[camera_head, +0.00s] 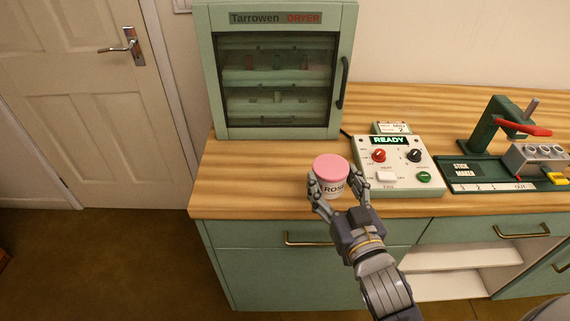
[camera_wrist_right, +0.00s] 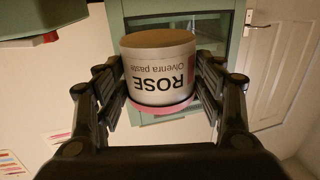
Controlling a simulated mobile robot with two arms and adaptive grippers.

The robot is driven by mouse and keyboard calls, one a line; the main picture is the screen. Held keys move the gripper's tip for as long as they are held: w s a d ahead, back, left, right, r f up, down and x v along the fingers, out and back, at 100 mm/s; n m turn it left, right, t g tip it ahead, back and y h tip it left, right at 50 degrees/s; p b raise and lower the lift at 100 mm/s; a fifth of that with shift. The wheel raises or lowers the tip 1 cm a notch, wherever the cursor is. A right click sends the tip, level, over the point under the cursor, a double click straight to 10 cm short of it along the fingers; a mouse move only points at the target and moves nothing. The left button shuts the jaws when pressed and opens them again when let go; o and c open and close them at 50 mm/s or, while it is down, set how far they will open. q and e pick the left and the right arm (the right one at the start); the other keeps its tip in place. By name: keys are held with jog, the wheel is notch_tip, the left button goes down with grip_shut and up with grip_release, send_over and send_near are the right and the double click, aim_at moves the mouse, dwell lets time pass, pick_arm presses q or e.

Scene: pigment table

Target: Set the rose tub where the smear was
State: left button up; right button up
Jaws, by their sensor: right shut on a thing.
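The rose tub (camera_head: 331,174) has a pink lid and a white label reading ROSE. My right gripper (camera_head: 338,196) is shut on it, with a finger on each side, over the front part of the wooden worktop. In the right wrist view the tub (camera_wrist_right: 158,68) sits between the two fingers of the gripper (camera_wrist_right: 160,90), its label upside down in the picture. I cannot tell whether the tub's base touches the worktop. No smear shows on the visible wood. My left gripper is not in view.
A green dryer cabinet (camera_head: 221,86) stands behind the tub. A control box (camera_head: 405,184) with a READY display is to the right, and a green press (camera_head: 480,137) beyond it. The worktop (camera_head: 235,185) is clear left of the tub.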

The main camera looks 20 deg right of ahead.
jog(key=w+a, duration=0.1)
jog(key=w, duration=0.1)
jog(key=w+a, duration=0.1)
jog(key=w, duration=0.2)
jog(key=w+a+p, duration=0.1)
jog(key=w, duration=0.2)
jog(key=shift+w+a+f, duration=0.1)
jog(key=shift+a+f, duration=0.05)
jog(key=shift+f, duration=0.05)
jog(key=w, duration=0.1)
jog(key=w+a, duration=0.2)
jog(key=w, duration=0.1)
jog(key=shift+f, duration=0.3)
jog(key=shift+w+f, duration=0.15)
jog(key=shift+w, duration=0.05)
jog(key=shift+f, duration=1.7)
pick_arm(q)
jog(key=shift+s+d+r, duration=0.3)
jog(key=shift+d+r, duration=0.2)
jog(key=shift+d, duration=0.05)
pick_arm(e)
jog(key=shift+s+f, duration=0.1)
jog(key=shift+f, duration=0.05)
jog(key=o, duration=1.3)
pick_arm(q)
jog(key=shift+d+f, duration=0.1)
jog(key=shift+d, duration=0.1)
